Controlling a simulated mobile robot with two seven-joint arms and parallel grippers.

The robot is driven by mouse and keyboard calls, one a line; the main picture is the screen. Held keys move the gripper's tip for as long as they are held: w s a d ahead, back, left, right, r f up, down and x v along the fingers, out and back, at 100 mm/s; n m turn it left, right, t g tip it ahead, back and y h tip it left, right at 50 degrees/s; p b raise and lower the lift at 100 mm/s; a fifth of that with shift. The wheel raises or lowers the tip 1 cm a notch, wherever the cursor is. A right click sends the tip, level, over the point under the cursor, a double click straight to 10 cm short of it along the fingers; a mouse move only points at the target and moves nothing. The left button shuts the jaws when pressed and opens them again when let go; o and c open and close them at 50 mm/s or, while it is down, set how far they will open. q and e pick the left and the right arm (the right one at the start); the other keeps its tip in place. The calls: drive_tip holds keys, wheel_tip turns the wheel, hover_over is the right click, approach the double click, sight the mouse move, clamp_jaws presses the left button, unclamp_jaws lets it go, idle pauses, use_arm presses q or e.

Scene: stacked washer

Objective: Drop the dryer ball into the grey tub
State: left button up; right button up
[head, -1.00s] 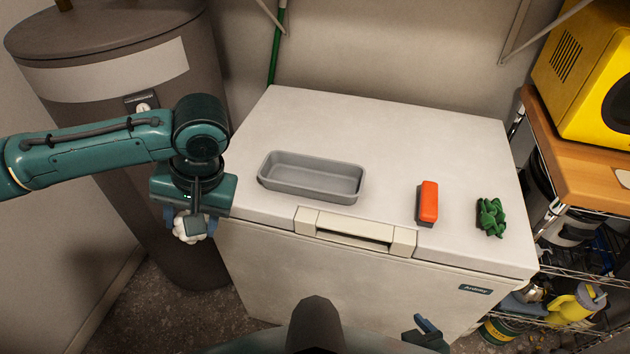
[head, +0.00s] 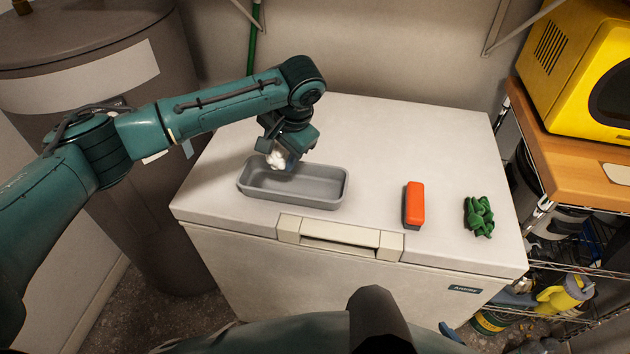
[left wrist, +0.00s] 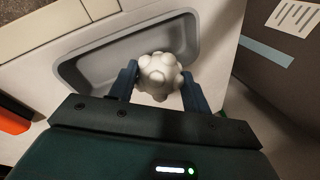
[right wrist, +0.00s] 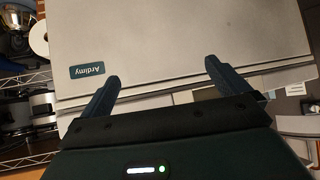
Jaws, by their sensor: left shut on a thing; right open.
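The dryer ball (head: 276,159) is white and knobbly. My left gripper (head: 277,157) is shut on it and holds it over the back part of the grey tub (head: 310,198). In the left wrist view the ball (left wrist: 160,75) sits between the two blue fingers, with the tub (left wrist: 90,65) beyond it. The tub is a long, shallow, open tray on the white chest lid, and its visible inside is empty. The gap between ball and tub floor is hard to judge. In the right wrist view my right gripper (right wrist: 160,82) is open and empty, beside the chest front.
On the white lid (head: 360,130), right of the tub, lie an orange-red block (head: 414,203) with a dark underside and a green knotted item (head: 479,216). A yellow appliance (head: 570,70) stands on a wooden-topped shelf at right. A dark round bin (head: 90,60) stands at left.

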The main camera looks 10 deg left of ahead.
sight(287, 191)
use_arm(q)
drive_tip(key=shift+w+d+f, duration=0.25)
drive_tip(key=shift+w, duration=0.1)
drive_tip(key=shift+s+f, duration=0.1)
drive_tip(key=shift+f, duration=0.55)
wheel_tip(287, 191, down, 4)
drive_tip(key=b, duration=0.3)
drive_tip(key=shift+r, duration=0.25)
drive_tip(key=shift+f+b, duration=0.3)
drive_tip(key=shift+b, duration=0.05)
drive_tip(key=shift+f, duration=0.15)
drive_tip(key=o, duration=1)
use_arm(e)
drive_tip(key=shift+w+a+f+t, duration=0.1)
drive_tip(key=shift+a+f+t, duration=0.25)
drive_tip(key=shift+f, duration=0.25)
use_arm(q)
drive_tip(key=shift+o, duration=0.2)
